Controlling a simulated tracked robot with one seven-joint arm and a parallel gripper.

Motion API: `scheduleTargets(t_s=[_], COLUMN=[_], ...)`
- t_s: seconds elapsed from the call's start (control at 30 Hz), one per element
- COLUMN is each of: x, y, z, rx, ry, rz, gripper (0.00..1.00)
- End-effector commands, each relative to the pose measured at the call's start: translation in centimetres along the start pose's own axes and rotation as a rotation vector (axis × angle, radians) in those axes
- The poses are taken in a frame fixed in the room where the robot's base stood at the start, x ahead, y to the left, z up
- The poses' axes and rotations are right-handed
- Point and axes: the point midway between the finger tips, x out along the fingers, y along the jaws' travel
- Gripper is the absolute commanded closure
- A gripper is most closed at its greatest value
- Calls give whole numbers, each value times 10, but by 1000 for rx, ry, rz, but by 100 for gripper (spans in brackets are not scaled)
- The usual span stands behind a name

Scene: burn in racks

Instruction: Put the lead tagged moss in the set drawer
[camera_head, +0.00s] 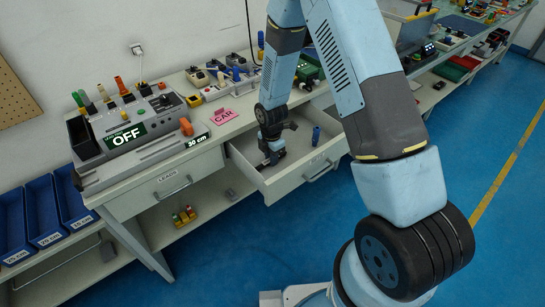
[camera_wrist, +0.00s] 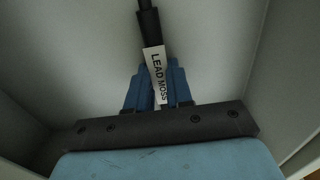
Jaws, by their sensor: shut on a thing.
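My gripper (camera_wrist: 158,88) is shut on a black lead (camera_wrist: 149,28) with a white tag reading "LEAD MOSS" (camera_wrist: 156,65). The tag sits between the blue fingers, and the lead runs on beyond them. In the head view my gripper (camera_head: 271,157) is down inside an open drawer (camera_head: 293,183) under the bench. Pale drawer walls surround the gripper in the wrist view. I cannot read a name on the open drawer. The lead is too small to make out in the head view, and the arm hides part of the drawer.
A small blue object (camera_head: 316,136) stands in the open drawer, right of my gripper. A shut drawer (camera_head: 170,184) is to the left. On the bench are a grey rig showing "OFF" (camera_head: 125,136) and a pink "CAR" card (camera_head: 224,116). Blue bins (camera_head: 48,212) stand at left.

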Motion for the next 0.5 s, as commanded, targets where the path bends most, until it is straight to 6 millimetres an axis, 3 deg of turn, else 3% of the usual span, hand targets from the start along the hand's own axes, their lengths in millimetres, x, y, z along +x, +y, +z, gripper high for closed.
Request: scheduleTargets(t_s=[0.27,0.3,0.5], x=[1,2,1], y=[0,0,0], z=[0,0,0], rx=[1,1,1], ry=[0,0,0], rz=[0,1,0], gripper=[100,78,58])
